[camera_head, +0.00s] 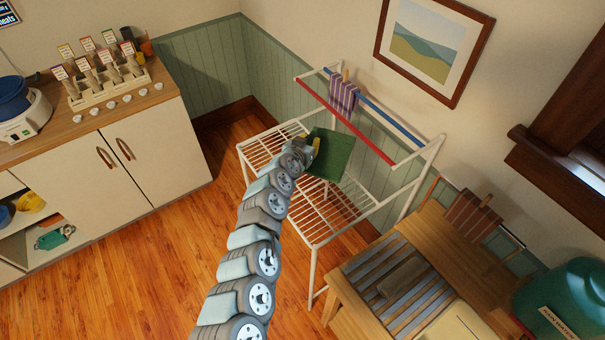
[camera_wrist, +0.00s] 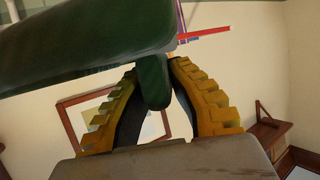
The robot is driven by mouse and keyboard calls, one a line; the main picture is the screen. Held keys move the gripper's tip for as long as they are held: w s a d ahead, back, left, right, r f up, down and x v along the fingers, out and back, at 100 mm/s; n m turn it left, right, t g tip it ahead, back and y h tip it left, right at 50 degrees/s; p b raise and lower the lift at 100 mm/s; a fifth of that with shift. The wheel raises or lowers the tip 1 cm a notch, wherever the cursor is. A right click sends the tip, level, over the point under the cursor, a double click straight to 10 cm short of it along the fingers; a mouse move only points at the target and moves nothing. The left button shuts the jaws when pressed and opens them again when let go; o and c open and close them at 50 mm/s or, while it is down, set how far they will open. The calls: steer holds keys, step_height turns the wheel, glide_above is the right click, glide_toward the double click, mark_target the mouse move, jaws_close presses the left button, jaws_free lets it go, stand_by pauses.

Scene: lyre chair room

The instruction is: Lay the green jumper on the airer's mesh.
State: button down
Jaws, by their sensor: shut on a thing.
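The green jumper (camera_head: 331,156) hangs from my gripper (camera_head: 312,145) as a flat, slightly tilted green piece over the airer. In the wrist view the jumper (camera_wrist: 90,32) fills the upper left, and a fold of it lies between the two yellow fingers of my gripper (camera_wrist: 155,92). The gripper is shut on that fold. The white airer (camera_head: 314,244) stands against the corner walls with its wire mesh (camera_head: 341,212) below and to the right of the jumper. I cannot tell whether the jumper touches the mesh. My arm hides part of the airer's near left side.
A red rail (camera_head: 345,122) and a blue rail (camera_head: 378,111) run above the airer, with a striped cloth (camera_head: 343,96) hung there. A wooden bench (camera_head: 345,294) stands close on the right. A white cabinet (camera_head: 150,150) stands left. Floor between is clear.

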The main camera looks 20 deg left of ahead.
steer(key=s+a+f+n+y, duration=0.2)
steer(key=s+a+f+y, duration=0.15)
steer(key=s+f, duration=0.4)
steer(key=shift+h, duration=0.45)
steer(key=shift+w+a+f+b, duration=0.9)
steer(key=shift+w+f+b, duration=0.95)
steer(key=shift+b, duration=1.4)
steer(key=shift+w+a+f+b, duration=1.05)
steer(key=shift+w+b, duration=1.25)
steer(key=shift+b, duration=0.9)
steer(key=shift+w+a+f+b, duration=0.75)
steer(key=shift+w+f+b, duration=1.15)
steer(key=shift+b, duration=1.35)
steer(key=shift+w+a+f+b, duration=0.4)
steer(key=shift+w+f+b, duration=0.1)
steer(key=shift+w, duration=0.2)
